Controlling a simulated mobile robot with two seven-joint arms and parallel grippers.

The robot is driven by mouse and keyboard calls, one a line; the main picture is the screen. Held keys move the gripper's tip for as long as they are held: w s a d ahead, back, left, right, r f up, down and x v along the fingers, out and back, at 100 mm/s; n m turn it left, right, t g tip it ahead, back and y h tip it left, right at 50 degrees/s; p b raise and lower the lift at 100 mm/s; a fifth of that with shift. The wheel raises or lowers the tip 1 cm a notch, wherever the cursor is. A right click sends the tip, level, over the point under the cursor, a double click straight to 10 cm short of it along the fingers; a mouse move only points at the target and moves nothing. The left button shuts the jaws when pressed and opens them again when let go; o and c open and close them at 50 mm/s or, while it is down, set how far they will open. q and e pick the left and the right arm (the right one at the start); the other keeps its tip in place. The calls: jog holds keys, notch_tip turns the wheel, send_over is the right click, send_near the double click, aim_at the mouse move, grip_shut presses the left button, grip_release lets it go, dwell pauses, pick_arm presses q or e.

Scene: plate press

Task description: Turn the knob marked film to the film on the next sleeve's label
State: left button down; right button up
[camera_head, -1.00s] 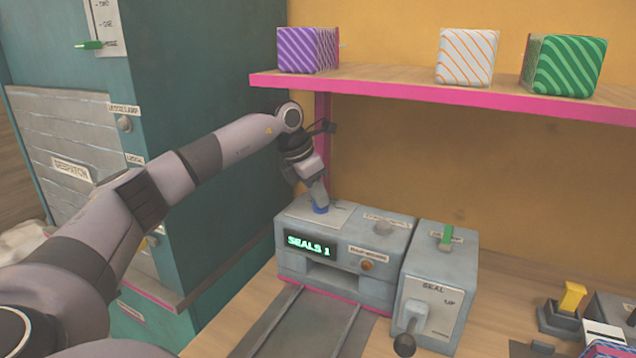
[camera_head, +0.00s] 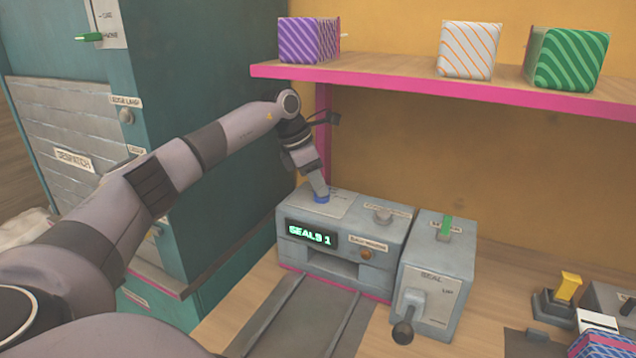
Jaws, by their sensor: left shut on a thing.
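My left gripper (camera_head: 321,196) points down onto the back left top of the grey press (camera_head: 335,262). It is shut on a blue knob (camera_head: 321,198), which stands on a light plate with markings too small to read. The gripper hides most of the knob, so its pointer cannot be seen. The press display (camera_head: 311,234) reads "SEALS 1" in green. A second, grey knob (camera_head: 383,216) sits to the right on the press top. Small sleeves or cards (camera_head: 600,340) lie at the lower right, and their labels cannot be read. My right gripper is not in view.
A seal box (camera_head: 435,275) with a black-ended lever (camera_head: 404,330) and a green switch (camera_head: 446,228) stands right of the press. A pink-edged shelf (camera_head: 400,88) with striped boxes hangs above. A teal cabinet (camera_head: 200,130) stands left. A yellow-handled stamp (camera_head: 567,290) is at right.

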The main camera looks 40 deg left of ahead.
pick_arm(q)
jog(key=c, duration=1.1)
grip_release()
jog(key=shift+c, duration=0.2)
jog(key=shift+r, duration=0.3)
jog(key=s+a+b, duration=0.3)
jog(key=s+a, duration=0.3)
jog(key=s, duration=0.4)
jog(key=shift+s+a+r+b, duration=0.2)
jog(key=shift+a+r+b, duration=0.1)
jog(key=shift+a, duration=0.1)
jog(key=shift+s, duration=0.1)
